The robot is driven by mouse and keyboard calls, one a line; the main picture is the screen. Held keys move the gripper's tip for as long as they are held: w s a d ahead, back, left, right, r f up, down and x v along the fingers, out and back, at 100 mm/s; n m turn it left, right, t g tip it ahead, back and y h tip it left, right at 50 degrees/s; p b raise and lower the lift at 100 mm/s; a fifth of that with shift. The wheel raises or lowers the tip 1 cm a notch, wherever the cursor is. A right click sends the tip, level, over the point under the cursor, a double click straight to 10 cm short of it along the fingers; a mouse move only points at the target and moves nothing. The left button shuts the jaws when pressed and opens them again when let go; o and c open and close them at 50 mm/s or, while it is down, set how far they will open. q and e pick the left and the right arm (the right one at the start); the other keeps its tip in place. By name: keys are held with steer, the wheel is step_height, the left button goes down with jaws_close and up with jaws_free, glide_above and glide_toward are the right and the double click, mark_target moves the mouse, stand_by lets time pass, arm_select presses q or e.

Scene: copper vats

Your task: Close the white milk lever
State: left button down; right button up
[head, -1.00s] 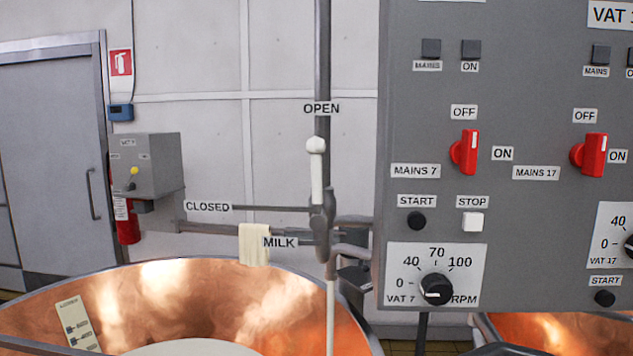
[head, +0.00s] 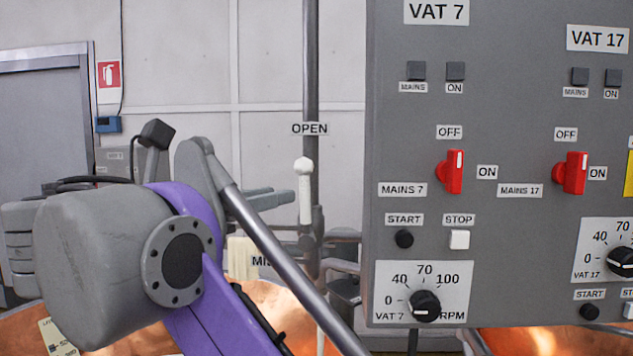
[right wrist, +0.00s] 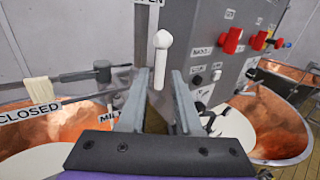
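The white milk lever (head: 304,190) stands upright on the pipe under the OPEN label (head: 310,129). It also shows in the right wrist view (right wrist: 160,55), beyond and between my fingertips. My right gripper (head: 280,198) is just left of the lever in the head view, fingers pointing to it. In the right wrist view the fingers (right wrist: 159,85) are apart with nothing held. The CLOSED label (right wrist: 30,112) shows at the left there; my arm hides it in the head view. The MILK label (head: 262,262) is partly covered. My left gripper is not in view.
A grey control panel (head: 400,150) with red switches and knobs stands close right of the lever. Copper vats (right wrist: 270,120) lie below. A cream cloth (head: 240,258) hangs on the pipe behind my arm. A wall and a grey door (head: 45,130) are behind.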

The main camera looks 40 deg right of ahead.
mark_target(308, 185)
steer(key=x, duration=1)
steer(key=shift+d+r, duration=0.25)
steer(key=shift+d, duration=0.15)
jaws_close()
stand_by(1.0)
